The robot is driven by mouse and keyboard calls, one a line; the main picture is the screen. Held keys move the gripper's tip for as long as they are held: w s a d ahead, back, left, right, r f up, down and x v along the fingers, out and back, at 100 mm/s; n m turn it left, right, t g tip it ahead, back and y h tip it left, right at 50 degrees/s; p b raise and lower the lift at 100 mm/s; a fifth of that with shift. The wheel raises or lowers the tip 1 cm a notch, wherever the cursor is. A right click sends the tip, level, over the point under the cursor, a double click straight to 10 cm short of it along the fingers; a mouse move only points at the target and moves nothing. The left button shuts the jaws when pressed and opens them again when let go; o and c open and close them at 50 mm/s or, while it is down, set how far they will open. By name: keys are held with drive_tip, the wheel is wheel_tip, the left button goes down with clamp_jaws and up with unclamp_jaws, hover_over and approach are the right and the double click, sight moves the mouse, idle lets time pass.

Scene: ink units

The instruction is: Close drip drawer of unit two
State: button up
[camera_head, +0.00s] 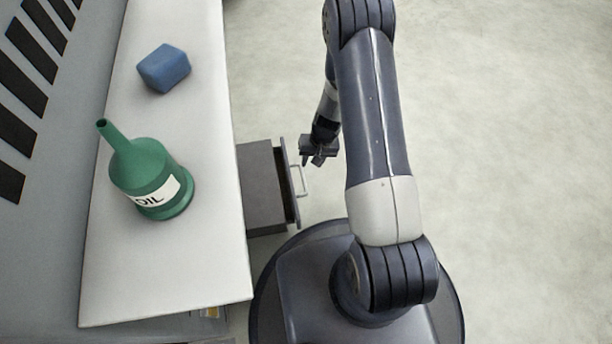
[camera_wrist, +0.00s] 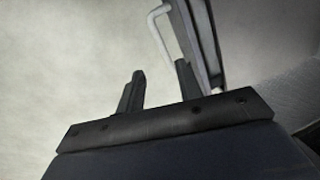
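The grey drip drawer (camera_head: 268,188) stands pulled out from under the white-topped unit in the head view. Its dark front panel carries a pale bar handle (camera_head: 298,181) on the right side. In the wrist view the drawer front (camera_wrist: 200,35) and its handle (camera_wrist: 160,32) show at the top, right of centre. My gripper (camera_head: 314,160) is just right of the drawer's far end, close to the handle. In the wrist view my gripper's two fingers (camera_wrist: 160,88) are apart with nothing between them. I cannot tell whether a finger touches the drawer front. No unit number is readable.
A green oil can (camera_head: 147,180) and a blue block (camera_head: 164,69) sit on the white unit top (camera_head: 205,255). A grey panel with dark slots (camera_head: 30,55) rises on the left. The pale floor (camera_head: 520,150) to the right is clear.

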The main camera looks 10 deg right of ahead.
sight(303, 178)
drive_tip(key=shift+n, duration=0.8)
drive_tip(key=b+x, duration=0.1)
drive_tip(key=x, duration=0.2)
drive_tip(key=b+x, duration=0.1)
drive_tip(key=x, duration=0.3)
drive_tip(key=w+b+x, duration=0.1)
drive_tip(key=b+x, duration=0.1)
drive_tip(key=x, duration=0.2)
drive_tip(key=shift+w, duration=0.1)
clamp_jaws()
drive_tip(key=shift+a, duration=0.1)
